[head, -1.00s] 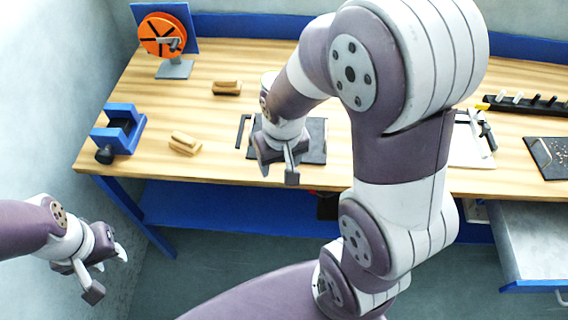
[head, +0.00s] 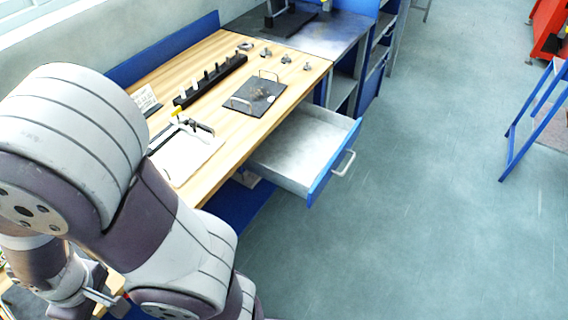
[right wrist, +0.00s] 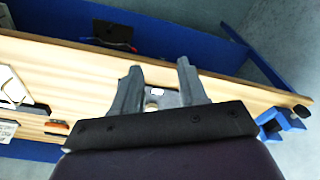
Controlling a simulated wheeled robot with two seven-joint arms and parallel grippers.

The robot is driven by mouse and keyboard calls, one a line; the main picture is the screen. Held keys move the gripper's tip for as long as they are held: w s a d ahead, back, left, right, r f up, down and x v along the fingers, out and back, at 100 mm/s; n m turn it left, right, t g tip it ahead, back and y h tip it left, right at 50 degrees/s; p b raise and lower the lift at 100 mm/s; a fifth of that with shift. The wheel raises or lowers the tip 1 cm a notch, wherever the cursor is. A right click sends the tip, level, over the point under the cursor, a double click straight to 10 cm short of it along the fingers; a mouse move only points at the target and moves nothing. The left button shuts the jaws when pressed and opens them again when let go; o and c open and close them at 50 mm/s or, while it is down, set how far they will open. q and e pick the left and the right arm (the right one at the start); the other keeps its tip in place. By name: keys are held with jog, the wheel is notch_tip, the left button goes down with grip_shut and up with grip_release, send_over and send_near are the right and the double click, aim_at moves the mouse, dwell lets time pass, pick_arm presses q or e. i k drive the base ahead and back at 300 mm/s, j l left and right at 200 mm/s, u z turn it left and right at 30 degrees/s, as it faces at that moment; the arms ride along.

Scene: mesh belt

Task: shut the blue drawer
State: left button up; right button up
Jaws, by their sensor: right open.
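The blue drawer (head: 334,160) hangs open under the right end of the wooden workbench in the head view. Its blue front with a pale bar handle (head: 344,163) faces right, and its grey inside looks empty. My right gripper (right wrist: 158,82) is open in the right wrist view, its two fingers spread over the bench. In the head view it is partly hidden behind my right arm at the lower left, well away from the drawer. My left gripper is not in view.
On the workbench (head: 212,171) are a black tray with handles (head: 254,96), a black pegged rack (head: 209,80) and a white board (head: 186,158). The floor right of the drawer is clear. A blue vise (right wrist: 278,122) shows in the right wrist view.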

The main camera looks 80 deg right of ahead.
aim_at(300, 155)
jog(key=z, duration=3.3)
jog(key=i+l+u, duration=0.6)
jog(key=i+j, duration=0.05)
jog(key=i, duration=0.05)
